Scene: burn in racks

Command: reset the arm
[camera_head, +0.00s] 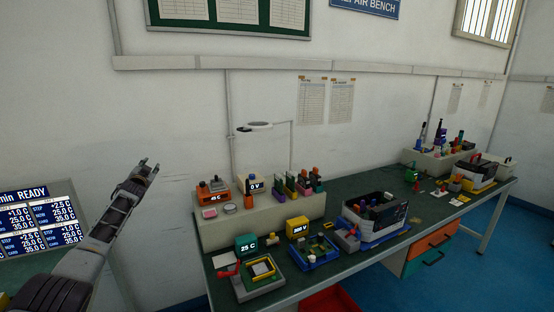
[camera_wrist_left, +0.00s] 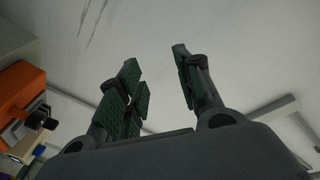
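My left gripper (camera_head: 146,170) is raised in front of the bare wall, left of the workbench, in the head view. Its fingers point up and touch nothing. In the left wrist view the two dark fingers with green pads (camera_wrist_left: 158,80) stand apart with an empty gap between them. Only wall shows behind them. My right gripper is in neither view.
The green-topped workbench (camera_head: 330,272) runs to the right, with a raised shelf (camera_head: 262,220), a blue tray (camera_head: 316,262) and a tool crate (camera_head: 378,222). A monitor (camera_head: 36,222) stands at the left. An orange device (camera_wrist_left: 22,98) shows at the wrist view's left edge.

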